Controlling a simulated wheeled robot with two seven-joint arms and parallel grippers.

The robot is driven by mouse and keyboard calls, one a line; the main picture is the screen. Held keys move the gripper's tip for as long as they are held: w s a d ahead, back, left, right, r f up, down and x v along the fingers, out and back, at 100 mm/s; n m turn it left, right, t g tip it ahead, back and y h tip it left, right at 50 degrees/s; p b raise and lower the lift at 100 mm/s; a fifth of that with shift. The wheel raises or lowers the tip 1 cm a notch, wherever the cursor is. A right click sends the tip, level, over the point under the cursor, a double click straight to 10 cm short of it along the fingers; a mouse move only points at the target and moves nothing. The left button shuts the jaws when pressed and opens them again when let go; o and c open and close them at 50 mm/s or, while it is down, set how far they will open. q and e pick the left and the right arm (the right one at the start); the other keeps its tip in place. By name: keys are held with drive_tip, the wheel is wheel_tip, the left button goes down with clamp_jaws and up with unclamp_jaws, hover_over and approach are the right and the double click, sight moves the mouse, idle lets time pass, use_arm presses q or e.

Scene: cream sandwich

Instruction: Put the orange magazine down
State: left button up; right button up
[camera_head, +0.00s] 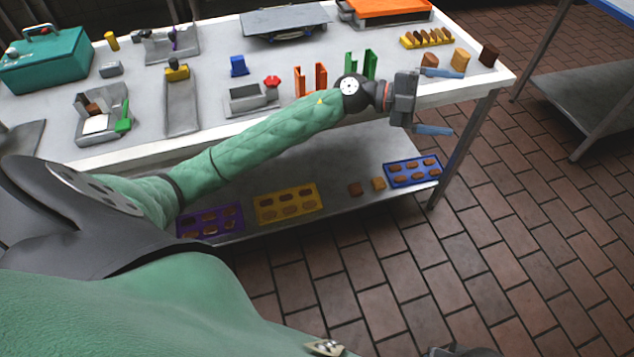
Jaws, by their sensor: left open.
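An orange magazine (320,76) with two upright walls stands on the near part of the white table (215,62), just left of a similar green magazine (370,62). My left arm crosses in front, and its wrist hides the lower part of the green one. My left gripper (434,101) is open and empty at the table's front edge, near the right end. Its two blue fingers are wide apart, one above the other in the picture. It is to the right of the orange magazine and apart from it.
A yellow rack (427,37) and brown round pieces (460,59) are close behind the left gripper. A grey fixture with a red knob (271,81) is left of the orange magazine. The lower shelf holds purple, yellow and blue trays (412,172).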

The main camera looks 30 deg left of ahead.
use_arm(q)
drive_tip(key=s+a+f+n+t+y, duration=0.35)
drive_tip(key=f+n+y, duration=0.3)
drive_tip(key=n, duration=0.25)
drive_tip(key=s+a+f+n+t+y, duration=0.2)
drive_tip(key=s+a+f+n+y, duration=0.15)
drive_tip(key=f+n+y, duration=0.4)
drive_tip(key=s+a+f+n+t+y, duration=0.3)
drive_tip(key=a+f+n+y, duration=0.15)
drive_tip(key=f+n, duration=0.45)
drive_tip(key=s+d+f+g, duration=0.1)
drive_tip(key=s+f+g, duration=0.3)
drive_tip(key=s, duration=0.4)
drive_tip(key=s+d+f+g, duration=0.1)
drive_tip(key=s+f+g, duration=0.2)
drive_tip(key=s, duration=0.6)
drive_tip(key=s+d+f+g, duration=0.2)
drive_tip(key=s+f+g, duration=0.2)
drive_tip(key=s, duration=0.5)
drive_tip(key=shift+f+n+g+h, duration=0.35)
drive_tip(key=shift+g+h, duration=0.1)
